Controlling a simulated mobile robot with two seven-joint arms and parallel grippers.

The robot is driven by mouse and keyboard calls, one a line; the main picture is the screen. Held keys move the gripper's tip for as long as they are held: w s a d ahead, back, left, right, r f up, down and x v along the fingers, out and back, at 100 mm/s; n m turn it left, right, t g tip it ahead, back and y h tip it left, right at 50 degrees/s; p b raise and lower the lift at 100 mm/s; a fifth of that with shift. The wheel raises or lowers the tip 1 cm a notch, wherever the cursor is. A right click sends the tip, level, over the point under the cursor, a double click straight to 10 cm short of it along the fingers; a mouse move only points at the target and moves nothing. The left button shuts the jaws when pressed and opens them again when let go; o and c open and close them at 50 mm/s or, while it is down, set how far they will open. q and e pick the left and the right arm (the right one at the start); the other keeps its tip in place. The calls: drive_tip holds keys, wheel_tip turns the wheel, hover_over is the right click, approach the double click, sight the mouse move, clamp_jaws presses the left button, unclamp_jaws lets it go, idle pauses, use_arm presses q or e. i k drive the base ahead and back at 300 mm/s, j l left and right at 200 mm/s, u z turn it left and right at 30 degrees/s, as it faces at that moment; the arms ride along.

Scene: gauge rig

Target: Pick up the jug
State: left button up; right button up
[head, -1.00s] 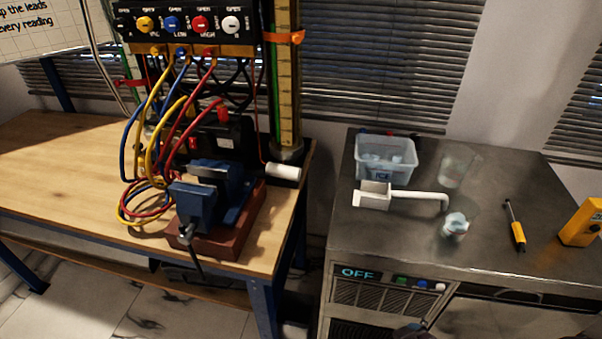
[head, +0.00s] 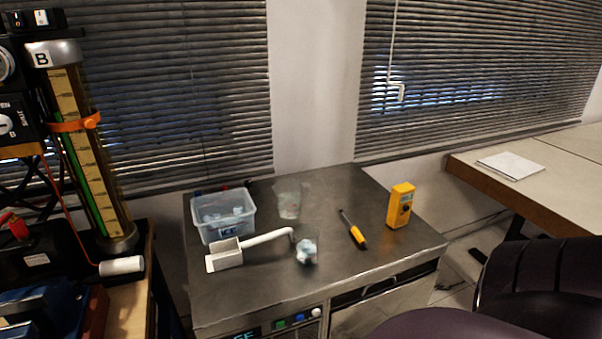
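A clear, see-through vessel (head: 288,199) stands at the back of the grey metal bench top (head: 345,190); it looks like the jug, but its handle and spout cannot be made out. A smaller clear vessel (head: 306,252) holding pale bluish-white lumps stands in front of it. Neither of my grippers is in the head view.
Around the vessels are a clear tub (head: 222,217) marked ICE, a white scoop (head: 226,256) with its handle pointing right, a yellow-black screwdriver (head: 353,230) and a yellow meter (head: 400,206). A dark chair (head: 540,285) stands at front right. The bench's right front is clear.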

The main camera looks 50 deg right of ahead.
sight(292, 199)
drive_tip(key=z, duration=1.55)
drive_tip(key=i+l+u, duration=0.15)
drive_tip(key=l+u, duration=0.15)
drive_tip(key=l, duration=1.1)
drive_tip(key=l+u, duration=0.3)
drive_tip(key=l, duration=1.1)
drive_tip(key=i+j, duration=0.1)
drive_tip(key=i, duration=0.1)
